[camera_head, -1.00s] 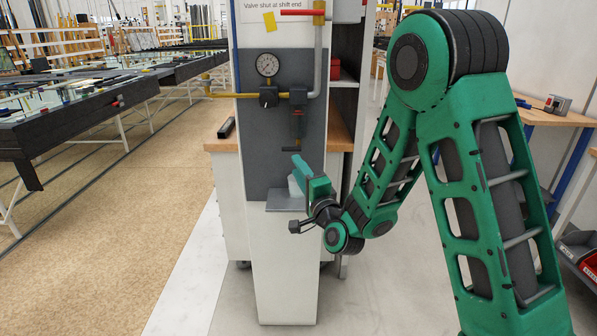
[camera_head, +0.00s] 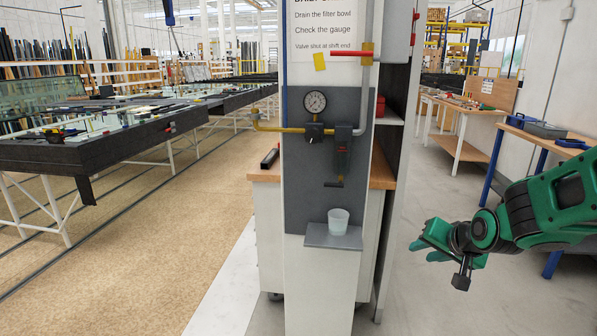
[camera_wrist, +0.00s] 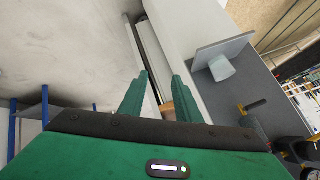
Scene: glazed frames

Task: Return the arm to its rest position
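My green gripper (camera_head: 434,241) is off to the right of the grey pillar in the head view, held in free air with its fingers pointing left. In the wrist view my gripper's two fingers (camera_wrist: 158,95) stand apart with nothing between them. A translucent white cup (camera_head: 338,221) stands upright on the small grey shelf (camera_head: 318,238) of the pillar, clear of my gripper. The cup (camera_wrist: 222,68) also shows in the wrist view, to the right of the fingers.
The pillar carries a gauge (camera_head: 315,102), yellow pipe and a filter with a valve (camera_head: 342,145). A cabinet with a wooden top (camera_head: 382,171) stands behind it. Workbenches (camera_head: 540,135) stand at the right. A long dark glass table (camera_head: 90,150) is at the left. Floor beneath my gripper is clear.

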